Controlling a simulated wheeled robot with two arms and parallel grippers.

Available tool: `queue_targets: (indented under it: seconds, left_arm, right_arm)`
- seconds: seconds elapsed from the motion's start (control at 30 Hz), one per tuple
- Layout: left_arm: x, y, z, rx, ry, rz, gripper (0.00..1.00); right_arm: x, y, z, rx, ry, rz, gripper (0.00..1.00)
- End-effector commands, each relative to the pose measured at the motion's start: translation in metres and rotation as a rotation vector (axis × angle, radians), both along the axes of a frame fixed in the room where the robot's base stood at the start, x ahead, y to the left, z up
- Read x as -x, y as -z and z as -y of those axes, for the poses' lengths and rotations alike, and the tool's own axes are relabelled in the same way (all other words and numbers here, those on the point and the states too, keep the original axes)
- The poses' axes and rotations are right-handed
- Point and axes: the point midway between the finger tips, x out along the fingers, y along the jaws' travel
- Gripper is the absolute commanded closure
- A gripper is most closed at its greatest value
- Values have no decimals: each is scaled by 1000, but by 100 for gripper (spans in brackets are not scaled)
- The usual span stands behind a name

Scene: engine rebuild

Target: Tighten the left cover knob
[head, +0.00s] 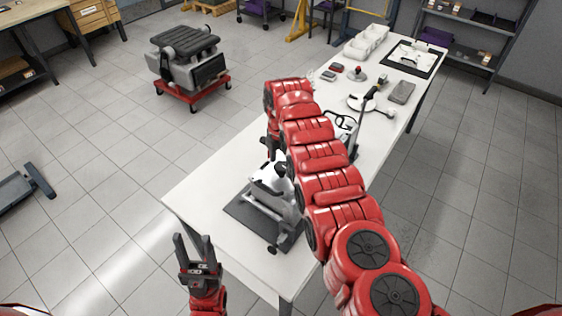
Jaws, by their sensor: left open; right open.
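A small grey and white engine unit (265,203) stands on a dark mat (243,222) at the near end of the white table. A small black knob-like part (281,170) shows on top of it; I cannot tell whether it is the left cover knob. My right arm reaches over the table and covers the engine's right side. My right gripper (268,148) hangs down behind that arm, just above and beyond the engine; its fingertips are mostly hidden. My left gripper (193,240) is open and empty, pointing up, off the table's near left edge.
A black engine on a red dolly (193,95) stands on the floor at left.

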Motion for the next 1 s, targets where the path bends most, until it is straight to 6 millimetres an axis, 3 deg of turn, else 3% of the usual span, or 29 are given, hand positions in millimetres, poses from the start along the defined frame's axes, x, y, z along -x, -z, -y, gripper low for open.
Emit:
queue_targets:
  seconds: [0.07,0.5,1.0]
  left_arm:
    - [0,0,0,0,0,0,50]
    - [0,0,0,0,0,0,50]
    - [0,17,0,0,0,0,50]
  right_arm:
    - [0,0,0,0,0,0,20]
    - [0,0,0,0,0,-1,99]
    - [-1,3,0,-2,132,2,100]
